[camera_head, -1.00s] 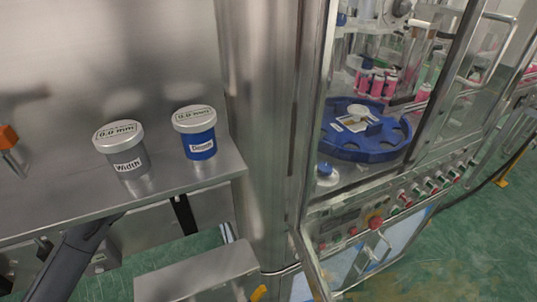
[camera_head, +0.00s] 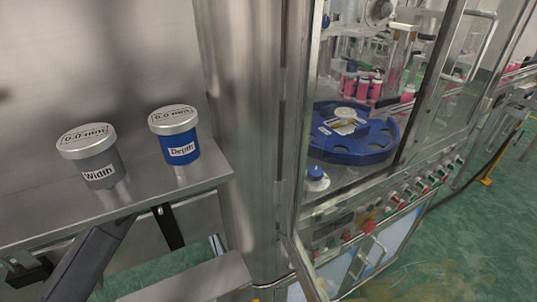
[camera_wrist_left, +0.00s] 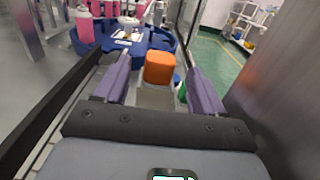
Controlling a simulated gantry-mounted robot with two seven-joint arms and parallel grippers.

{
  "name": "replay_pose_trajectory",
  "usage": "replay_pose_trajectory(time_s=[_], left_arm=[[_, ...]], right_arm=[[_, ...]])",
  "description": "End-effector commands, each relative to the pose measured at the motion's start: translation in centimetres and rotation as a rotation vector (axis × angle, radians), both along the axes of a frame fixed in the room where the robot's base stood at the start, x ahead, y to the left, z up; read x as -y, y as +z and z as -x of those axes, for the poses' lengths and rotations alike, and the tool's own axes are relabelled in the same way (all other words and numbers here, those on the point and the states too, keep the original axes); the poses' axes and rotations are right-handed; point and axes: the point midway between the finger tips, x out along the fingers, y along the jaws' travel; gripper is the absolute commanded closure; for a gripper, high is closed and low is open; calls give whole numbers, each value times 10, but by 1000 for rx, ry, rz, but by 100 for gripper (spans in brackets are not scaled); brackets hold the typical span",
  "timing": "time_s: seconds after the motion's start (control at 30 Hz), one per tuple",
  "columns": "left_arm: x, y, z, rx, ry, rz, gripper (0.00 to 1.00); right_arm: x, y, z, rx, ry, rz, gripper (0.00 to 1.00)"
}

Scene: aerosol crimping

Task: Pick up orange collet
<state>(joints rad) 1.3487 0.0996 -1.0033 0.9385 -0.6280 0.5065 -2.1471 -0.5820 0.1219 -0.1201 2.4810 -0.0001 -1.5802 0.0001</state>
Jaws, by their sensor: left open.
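An orange block-shaped piece (camera_wrist_left: 159,66), which looks like the orange collet, shows in the left wrist view with a grey part below it. My left gripper (camera_wrist_left: 158,78) has its two purple fingers spread, one on each side of the piece in the picture. A gap shows between the piece and each finger, and I cannot tell its depth relative to the fingertips. The piece and my left gripper do not show in the head view. My right gripper is in no view.
A grey "Width" canister (camera_head: 100,176) and a blue "Depth" canister (camera_head: 181,151) stand on a steel shelf (camera_head: 205,179). At right, the machine's frame encloses a blue round turntable (camera_head: 350,151), with pink cans (camera_head: 360,88) behind it. The turntable also shows beyond my left gripper (camera_wrist_left: 122,45).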

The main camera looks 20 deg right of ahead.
Motion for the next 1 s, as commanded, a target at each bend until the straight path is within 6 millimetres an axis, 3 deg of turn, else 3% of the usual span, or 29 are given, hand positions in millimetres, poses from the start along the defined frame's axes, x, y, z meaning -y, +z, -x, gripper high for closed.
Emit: replay_pose_trajectory(time_s=[0.3, 0.67, 1.0], left_arm=[[36, 1, -5, -1, -1, 1, 31], [39, 2, -6, 0, 0, 1, 32], [39, 2, -6, 0, 0, 1, 84]], right_arm=[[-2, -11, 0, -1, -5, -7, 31], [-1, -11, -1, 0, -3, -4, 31], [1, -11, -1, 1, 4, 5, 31]])
